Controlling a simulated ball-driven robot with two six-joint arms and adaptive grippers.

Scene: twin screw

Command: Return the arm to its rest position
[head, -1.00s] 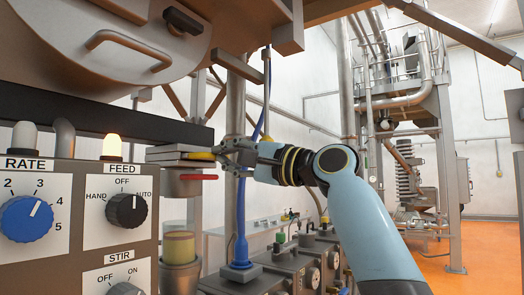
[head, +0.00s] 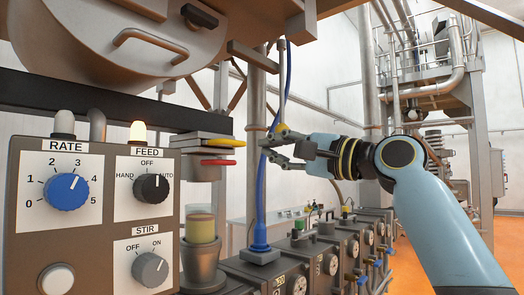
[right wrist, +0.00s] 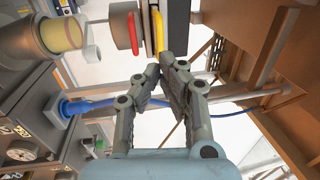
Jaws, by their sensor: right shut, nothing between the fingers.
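My right arm (head: 430,215) comes in from the lower right of the head view, pale blue with dark joints. Its gripper (head: 271,144) is shut and empty, to the right of the yellow lever (head: 226,143) and the red lever (head: 219,162), with a visible gap. In the right wrist view the gripper (right wrist: 166,62) has its fingertips close together, just below the yellow lever (right wrist: 158,30) in the picture; the red lever (right wrist: 133,32) is left of it. My left gripper is in neither view.
A control panel (head: 110,245) with RATE, FEED and STIR knobs stands at left. A cup with yellow contents (head: 201,228) is under the levers. A blue hose (head: 261,210) and upright pipe are near the gripper. Open orange floor (head: 505,240) lies at right.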

